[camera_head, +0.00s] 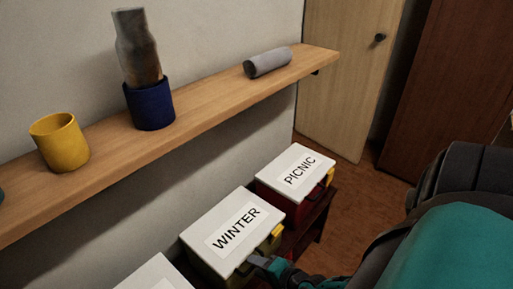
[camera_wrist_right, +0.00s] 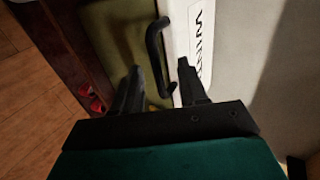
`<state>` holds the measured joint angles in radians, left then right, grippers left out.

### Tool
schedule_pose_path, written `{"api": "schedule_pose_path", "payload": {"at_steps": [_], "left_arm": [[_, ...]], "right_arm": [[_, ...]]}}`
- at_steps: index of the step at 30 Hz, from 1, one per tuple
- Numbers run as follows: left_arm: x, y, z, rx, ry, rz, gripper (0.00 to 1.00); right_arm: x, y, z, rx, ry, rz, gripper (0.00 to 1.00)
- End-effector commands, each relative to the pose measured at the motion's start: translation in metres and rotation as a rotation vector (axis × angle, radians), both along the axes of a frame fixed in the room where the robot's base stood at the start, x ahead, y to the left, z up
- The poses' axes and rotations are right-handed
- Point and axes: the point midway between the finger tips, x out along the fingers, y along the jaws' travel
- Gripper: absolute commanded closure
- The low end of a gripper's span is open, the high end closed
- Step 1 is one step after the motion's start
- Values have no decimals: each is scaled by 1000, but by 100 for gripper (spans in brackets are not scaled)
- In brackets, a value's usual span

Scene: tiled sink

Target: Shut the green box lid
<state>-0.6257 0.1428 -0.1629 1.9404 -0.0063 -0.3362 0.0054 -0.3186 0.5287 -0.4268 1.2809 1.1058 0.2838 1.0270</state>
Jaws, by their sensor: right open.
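The green box (camera_head: 205,270) has an olive-green body and a white lid (camera_head: 215,220) marked WINTER. The lid lies flat over the body in the head view; I cannot tell whether it is fully closed. My right gripper (camera_head: 262,263) is at the near front edge of this lid. In the right wrist view, my right gripper (camera_wrist_right: 160,68) is open, its dark fingers pointing at the front edge. A black handle (camera_wrist_right: 153,50) shows ahead between the fingers, beside the white lid edge (camera_wrist_right: 179,25). I cannot tell whether the fingers touch anything. My left gripper is not in view.
A red box with a white PICNIC lid (camera_head: 297,168) stands beyond the green box. Another white lid (camera_head: 155,274) is at the bottom edge. A wooden shelf (camera_head: 205,108) above holds a yellow cup (camera_head: 60,143), a blue pot (camera_head: 150,106) and a grey cylinder (camera_head: 267,62).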

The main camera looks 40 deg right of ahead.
Motion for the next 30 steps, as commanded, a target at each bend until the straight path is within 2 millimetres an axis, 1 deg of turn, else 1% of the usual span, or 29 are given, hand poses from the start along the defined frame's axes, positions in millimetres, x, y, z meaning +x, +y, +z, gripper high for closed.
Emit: {"api": "schedule_pose_path", "payload": {"at_steps": [1,5,30], "left_arm": [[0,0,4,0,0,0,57],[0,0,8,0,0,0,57],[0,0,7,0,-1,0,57]], "right_arm": [[-4,-1,4,-1,1,1,57],[-12,-1,8,0,1,0,57],[-61,-5,36,1,0,-1,57]]}}
